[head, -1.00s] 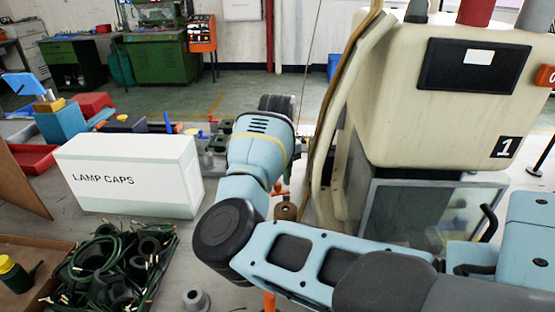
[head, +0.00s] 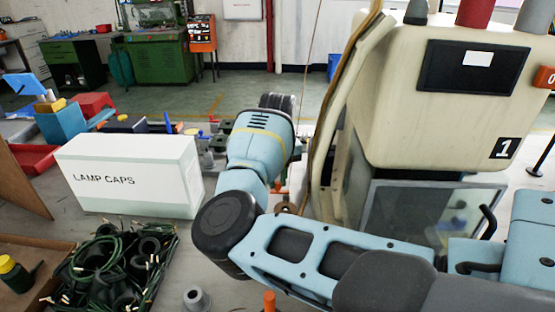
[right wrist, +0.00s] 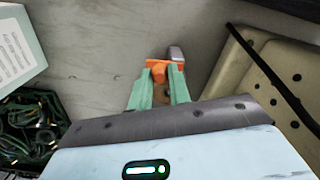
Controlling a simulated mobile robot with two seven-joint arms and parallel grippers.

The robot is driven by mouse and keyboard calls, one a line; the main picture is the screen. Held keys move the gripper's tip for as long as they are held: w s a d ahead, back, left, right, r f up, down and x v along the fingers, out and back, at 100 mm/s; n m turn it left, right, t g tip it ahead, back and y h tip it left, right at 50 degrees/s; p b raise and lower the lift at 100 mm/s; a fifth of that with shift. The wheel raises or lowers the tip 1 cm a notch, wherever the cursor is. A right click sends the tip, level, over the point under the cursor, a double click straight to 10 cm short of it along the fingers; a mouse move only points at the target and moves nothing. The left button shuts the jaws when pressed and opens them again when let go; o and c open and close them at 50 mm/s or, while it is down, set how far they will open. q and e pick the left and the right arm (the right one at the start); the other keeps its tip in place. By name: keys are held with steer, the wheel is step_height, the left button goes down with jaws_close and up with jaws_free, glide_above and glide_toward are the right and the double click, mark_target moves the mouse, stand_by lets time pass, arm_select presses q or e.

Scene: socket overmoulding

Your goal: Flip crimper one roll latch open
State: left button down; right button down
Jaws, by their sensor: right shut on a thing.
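Crimper one is the cream machine (head: 455,110) marked "1", at the right of the head view. Part of its cream side (right wrist: 250,95) shows at the right in the right wrist view. My right gripper (right wrist: 163,76) has its green fingers shut on a small orange piece, which looks like the roll latch (right wrist: 157,66). A grey block (right wrist: 175,54) sits just beyond the orange piece. In the head view my right arm hides the fingers and most of the latch. My left gripper is in neither view.
A white "LAMP CAPS" box (head: 130,175) and a tray of green cables and black rings (head: 120,262) stand left of my right arm. A grey flanged part (head: 196,298) and an orange post (head: 269,301) are near the front.

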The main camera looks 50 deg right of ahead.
mark_target(277, 182)
steer(key=c, duration=1.3)
jaws_free()
steer(key=shift+r, duration=3.9)
steer(key=shift+a, duration=0.1)
